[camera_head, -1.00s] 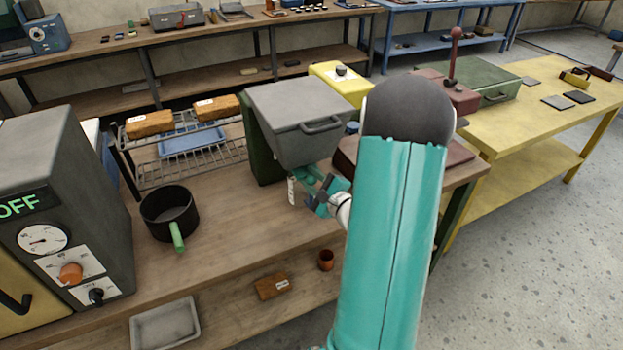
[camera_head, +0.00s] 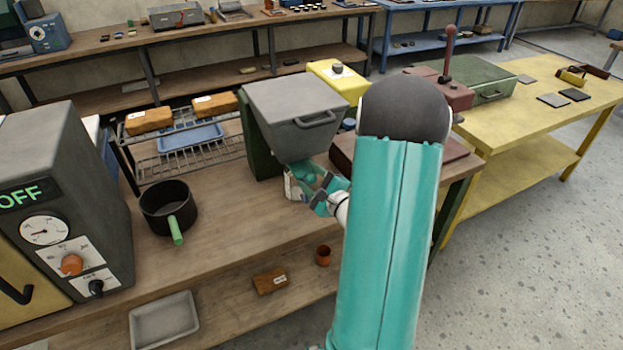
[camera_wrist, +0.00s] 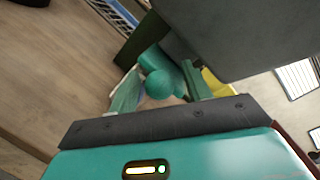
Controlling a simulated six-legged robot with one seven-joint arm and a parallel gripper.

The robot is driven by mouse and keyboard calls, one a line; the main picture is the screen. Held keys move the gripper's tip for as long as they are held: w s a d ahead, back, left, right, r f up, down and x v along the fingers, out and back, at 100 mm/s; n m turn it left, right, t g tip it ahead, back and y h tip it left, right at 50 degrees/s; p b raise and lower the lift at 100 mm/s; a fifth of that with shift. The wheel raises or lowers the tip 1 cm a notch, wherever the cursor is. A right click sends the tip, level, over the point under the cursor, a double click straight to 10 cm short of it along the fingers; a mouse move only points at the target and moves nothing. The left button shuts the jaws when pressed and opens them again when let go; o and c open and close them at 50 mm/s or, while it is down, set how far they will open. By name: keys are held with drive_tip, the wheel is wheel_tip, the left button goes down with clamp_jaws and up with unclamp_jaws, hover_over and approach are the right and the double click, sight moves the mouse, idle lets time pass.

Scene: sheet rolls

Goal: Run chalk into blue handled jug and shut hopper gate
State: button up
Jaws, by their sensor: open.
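The grey hopper (camera_head: 302,108) stands on a dark green frame on the wooden bench, right of centre. My gripper (camera_head: 314,184) is under its front, with its jaws open. In the wrist view, a teal round knob (camera_wrist: 160,84) sits between my open fingers, under the grey hopper body (camera_wrist: 235,35). I cannot tell whether they touch it. A small whitish piece (camera_head: 292,187) shows below the hopper, partly hidden by my gripper. A small blue patch (camera_head: 348,124) shows behind the hopper's right side; I cannot tell whether it is the jug. No chalk can be made out.
A black pot (camera_head: 168,206) with a green handle stands left of the hopper. A wire rack (camera_head: 190,160) holds orange-brown blocks behind it. A grey box reading OFF (camera_head: 62,190) is at far left. The bench between pot and gripper is clear.

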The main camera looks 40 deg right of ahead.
drive_tip(key=s+a, duration=0.1)
drive_tip(key=s, duration=1.2)
drive_tip(key=shift+s, duration=0.35)
drive_tip(key=shift+a, duration=0.1)
idle(1.6)
drive_tip(key=w+n, duration=0.4)
drive_tip(key=w+d+n, duration=0.1)
drive_tip(key=w+n, duration=0.8)
drive_tip(key=shift+w+d+n, duration=0.15)
drive_tip(key=shift+w+n, duration=0.15)
